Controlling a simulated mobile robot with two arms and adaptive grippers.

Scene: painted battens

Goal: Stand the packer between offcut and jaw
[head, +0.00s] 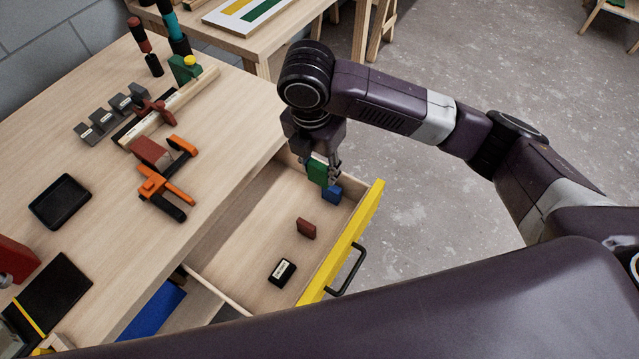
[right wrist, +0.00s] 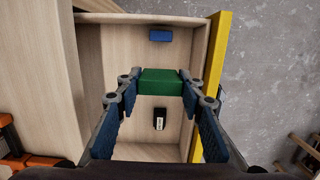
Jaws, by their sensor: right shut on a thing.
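My right gripper (head: 321,166) is shut on a green block (head: 316,173), above the open drawer's far end. In the right wrist view the green block (right wrist: 160,82) spans between the two blue finger pads. On the bench, an orange clamp (head: 152,186) lies beside a red-brown block (head: 150,152). A pale wooden batten (head: 180,98) lies behind them, with a dark red clamp piece (head: 156,110) at it. I cannot tell for sure which piece is the offcut or which jaw is meant. My left gripper is not in view.
The open drawer (head: 230,262) holds a blue block (head: 331,194), a red-brown block (head: 306,228) and a black labelled box (head: 282,272). Its yellow front (head: 342,240) sticks out. A black tray (head: 60,201) and several grey labelled blocks (head: 103,119) stand on the bench.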

